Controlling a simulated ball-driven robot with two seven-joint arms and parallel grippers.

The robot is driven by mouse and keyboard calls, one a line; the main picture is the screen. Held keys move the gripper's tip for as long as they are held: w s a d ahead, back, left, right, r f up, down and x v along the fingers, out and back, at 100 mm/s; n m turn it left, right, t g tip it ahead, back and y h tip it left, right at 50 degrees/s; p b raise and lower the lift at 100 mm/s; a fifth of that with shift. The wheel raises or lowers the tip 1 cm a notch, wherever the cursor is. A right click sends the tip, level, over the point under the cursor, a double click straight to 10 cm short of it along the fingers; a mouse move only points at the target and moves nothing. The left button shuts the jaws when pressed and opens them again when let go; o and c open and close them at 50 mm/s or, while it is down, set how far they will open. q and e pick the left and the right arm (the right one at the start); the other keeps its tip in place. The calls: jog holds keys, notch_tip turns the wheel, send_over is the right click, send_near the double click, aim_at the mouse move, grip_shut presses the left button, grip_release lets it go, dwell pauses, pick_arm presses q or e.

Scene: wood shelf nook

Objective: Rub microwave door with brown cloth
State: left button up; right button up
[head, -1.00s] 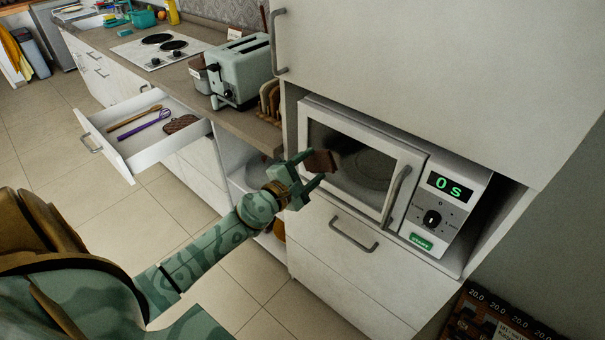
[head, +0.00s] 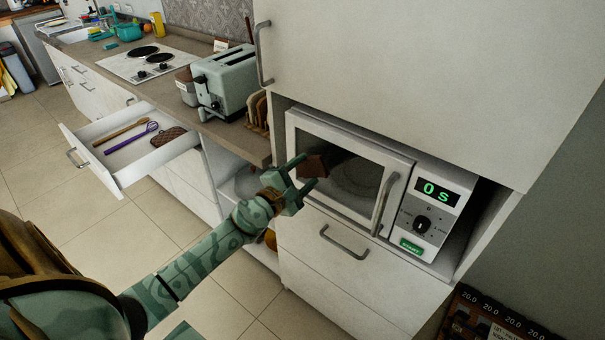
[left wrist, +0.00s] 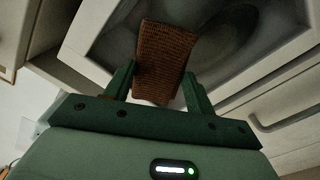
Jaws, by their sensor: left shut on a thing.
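The white microwave (head: 422,213) sits in a cabinet niche at centre right, its display reading 0 s. Its door (head: 360,172) is shut, with a dark window and a vertical handle on the right. My left gripper (head: 306,173) is shut on the brown cloth (head: 313,166) in front of the left part of the door window. In the left wrist view the cloth (left wrist: 164,62) sticks out past the fingers (left wrist: 160,88) and overlaps the window. I cannot tell whether it touches the glass. My right gripper is not in view.
An open drawer (head: 118,181) with utensils juts out at the left. A toaster (head: 226,80) and bread slices (head: 258,108) stand on the counter. A drawer handle (head: 344,241) sticks out below the microwave. A cupboard overhangs it. The floor at left is clear.

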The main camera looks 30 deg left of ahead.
aim_at(320, 177)
pick_arm(q)
jog(key=shift+w, duration=0.8)
jog(key=shift+d, duration=0.1)
jog(key=shift+s+d+r+p, duration=0.15)
jog(key=shift+d+p, duration=0.5)
jog(key=shift+d, duration=1.3)
jog(key=shift+w+a+b, duration=0.2)
jog(key=shift+a+b, duration=0.3)
jog(key=shift+a, duration=0.9)
jog(key=shift+w+a, duration=0.1)
jog(key=shift+a, duration=0.5)
jog(key=shift+a+r, duration=0.1)
jog(key=shift+r, duration=0.05)
